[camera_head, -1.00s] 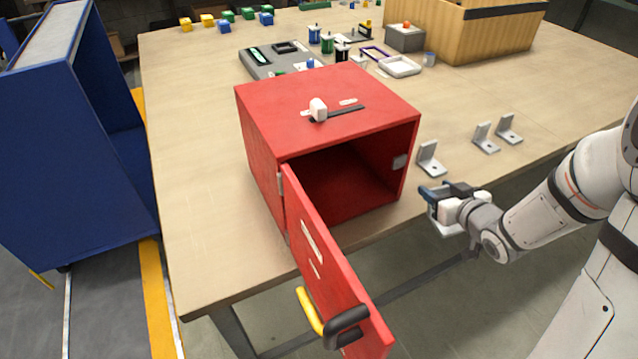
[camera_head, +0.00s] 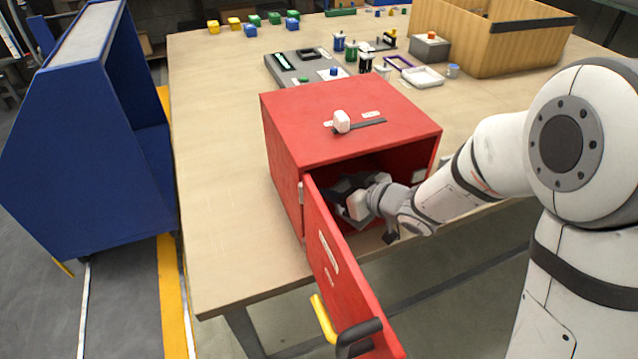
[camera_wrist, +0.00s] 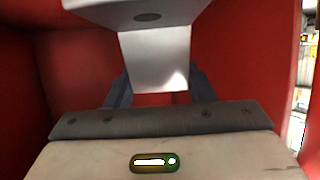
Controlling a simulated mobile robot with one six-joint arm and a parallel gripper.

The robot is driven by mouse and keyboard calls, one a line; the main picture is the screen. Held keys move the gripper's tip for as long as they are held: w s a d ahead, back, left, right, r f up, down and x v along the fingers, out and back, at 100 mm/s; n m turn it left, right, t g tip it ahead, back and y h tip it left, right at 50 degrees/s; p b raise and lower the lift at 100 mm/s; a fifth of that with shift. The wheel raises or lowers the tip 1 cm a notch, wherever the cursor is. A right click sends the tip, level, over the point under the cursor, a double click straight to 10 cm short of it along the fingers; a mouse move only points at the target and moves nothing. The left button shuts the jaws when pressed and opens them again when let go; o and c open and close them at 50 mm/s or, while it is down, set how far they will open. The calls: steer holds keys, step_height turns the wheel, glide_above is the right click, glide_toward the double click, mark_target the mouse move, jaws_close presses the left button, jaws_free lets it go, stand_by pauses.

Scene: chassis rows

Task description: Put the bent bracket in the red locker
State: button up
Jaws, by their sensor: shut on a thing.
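The red locker (camera_head: 350,112) stands on the workbench with its door (camera_head: 345,275) swung open toward me. My gripper (camera_head: 345,190) is inside the locker's opening and is partly hidden by the side wall and door. In the wrist view my gripper (camera_wrist: 160,98) is shut on the bent bracket (camera_wrist: 155,60), a grey metal L-shaped piece with a dark hole in its upper leg. Red walls surround the bracket in the wrist view. Whether the bracket touches the locker floor I cannot tell.
A yellow and black handle (camera_head: 340,328) sticks out from the open door. My arm now covers the bench right of the locker.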

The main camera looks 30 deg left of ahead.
mark_target(342, 189)
steer(key=a, duration=0.2)
steer(key=w+a, duration=0.1)
steer(key=a, duration=0.1)
steer(key=w+a, duration=0.1)
steer(key=a, duration=0.1)
steer(key=f, duration=0.1)
steer(key=f+b, duration=0.1)
steer(key=f, duration=0.1)
steer(key=shift+a, duration=0.4)
steer(key=shift+f, duration=0.25)
steer(key=shift+f, duration=0.15)
steer(key=o, duration=1.2)
steer(key=shift+c, duration=0.2)
steer(key=shift+d+r, duration=0.3)
steer(key=shift+r, duration=0.05)
steer(key=p+v, duration=0.1)
steer(key=v, duration=1)
steer(key=shift+d, duration=0.2)
